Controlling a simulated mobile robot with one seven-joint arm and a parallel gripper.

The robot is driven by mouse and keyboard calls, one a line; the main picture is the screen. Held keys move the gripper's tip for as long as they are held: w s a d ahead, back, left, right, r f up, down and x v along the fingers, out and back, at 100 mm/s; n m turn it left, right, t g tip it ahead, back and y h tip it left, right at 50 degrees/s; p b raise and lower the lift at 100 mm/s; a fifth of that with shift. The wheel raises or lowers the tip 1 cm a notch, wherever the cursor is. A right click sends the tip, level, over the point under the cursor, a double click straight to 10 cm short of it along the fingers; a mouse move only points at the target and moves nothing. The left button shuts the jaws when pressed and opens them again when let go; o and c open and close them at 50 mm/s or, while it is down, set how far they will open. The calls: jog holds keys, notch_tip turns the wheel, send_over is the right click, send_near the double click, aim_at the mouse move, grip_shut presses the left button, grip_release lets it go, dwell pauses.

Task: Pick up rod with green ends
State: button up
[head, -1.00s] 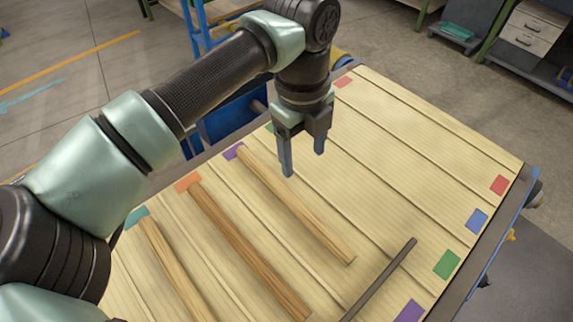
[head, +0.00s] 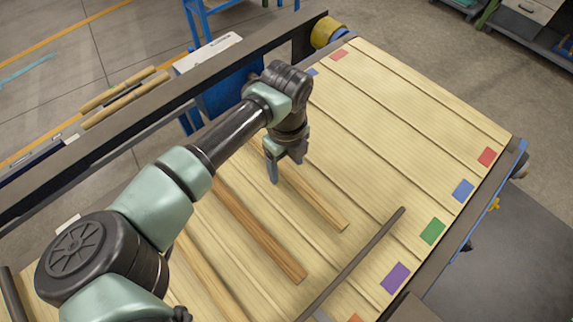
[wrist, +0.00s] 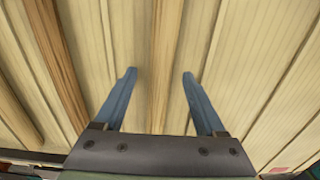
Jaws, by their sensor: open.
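My gripper (head: 285,170) is open, pointing down over the upper part of a pale wooden rod (head: 318,201). In the wrist view that rod (wrist: 163,65) runs between the two blue fingers (wrist: 157,75), with space on both sides. Contact is not visible. No green shows on its visible parts; its far end is hidden behind my gripper. A darker brown rod (head: 255,235) lies to its left, and another pale rod (head: 207,278) lies further left. A green patch (head: 432,231) marks the near edge of the slatted table (head: 400,130).
A dark bar (head: 352,264) crosses the near slats by the rods' ends. Purple (head: 395,278), blue (head: 462,190) and red (head: 487,157) patches line the near edge. A dark rail (head: 150,110) runs along the far left. The slats at right are clear.

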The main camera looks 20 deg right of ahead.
jog(key=shift+f, duration=0.45)
jog(key=shift+c, duration=0.3)
grip_shut()
jog(key=shift+r, duration=0.1)
